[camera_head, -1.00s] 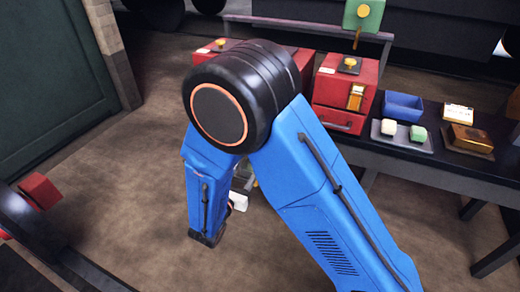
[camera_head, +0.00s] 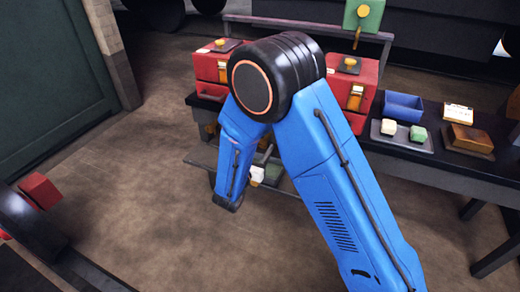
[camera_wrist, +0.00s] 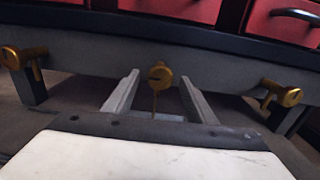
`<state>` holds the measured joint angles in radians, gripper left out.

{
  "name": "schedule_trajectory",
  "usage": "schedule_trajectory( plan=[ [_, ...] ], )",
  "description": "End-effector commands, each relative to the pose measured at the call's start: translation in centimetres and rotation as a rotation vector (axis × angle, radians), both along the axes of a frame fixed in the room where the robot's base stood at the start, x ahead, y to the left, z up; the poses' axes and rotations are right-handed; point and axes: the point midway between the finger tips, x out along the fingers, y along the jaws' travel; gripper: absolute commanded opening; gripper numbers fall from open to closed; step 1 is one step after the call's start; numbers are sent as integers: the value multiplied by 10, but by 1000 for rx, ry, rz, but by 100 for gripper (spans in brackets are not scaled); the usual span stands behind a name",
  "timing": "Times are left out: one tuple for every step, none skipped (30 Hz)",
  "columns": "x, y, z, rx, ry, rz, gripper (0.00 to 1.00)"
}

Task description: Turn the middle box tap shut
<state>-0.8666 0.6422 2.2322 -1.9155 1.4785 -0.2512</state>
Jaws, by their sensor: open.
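The middle tap (camera_wrist: 158,78) is a round brass knob with a thin part hanging down, in the centre of the wrist view. It is on the front of the grey rail below the red boxes. My gripper (camera_wrist: 159,88) is open, its two grey fingers pointing towards the rail, one on each side of the tap in the picture. The gap in depth between fingers and tap is hard to judge. A left brass tap (camera_wrist: 22,58) and a right brass tap (camera_wrist: 282,93) flank it. In the head view my arm hides the middle of the bench.
Red boxes stand on the bench, one at left (camera_head: 210,65) and one at right (camera_head: 355,85). A blue bin (camera_head: 403,107), a tray (camera_head: 385,132) with two small blocks and a wooden box (camera_head: 470,138) stand further right.

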Motion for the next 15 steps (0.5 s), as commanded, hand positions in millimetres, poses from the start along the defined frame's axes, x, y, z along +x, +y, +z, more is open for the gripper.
schedule_trajectory(
  plan=[
    [1, 0, 0, 0, 0, 0, 51],
    [1, 0, 0, 0, 0, 0, 51],
    [1, 0, 0, 0, 0, 0, 51],
    [1, 0, 0, 0, 0, 0, 51],
    [1, 0, 0, 0, 0, 0, 51],
    [1, 0, 0, 0, 0, 0, 51],
    [1, 0, 0, 0, 0, 0, 51],
    [1, 0, 0, 0, 0, 0, 49],
    [1, 0, 0, 0, 0, 0, 39],
    [1, 0, 0, 0, 0, 0, 32],
    [1, 0, 0, 0, 0, 0, 25],
    [1, 0, 0, 0, 0, 0, 15],
    [0, 0, 0, 0, 0, 0, 10],
    [0, 0, 0, 0, 0, 0, 10],
    [0, 0, 0, 0, 0, -1, 10]
  ],
)
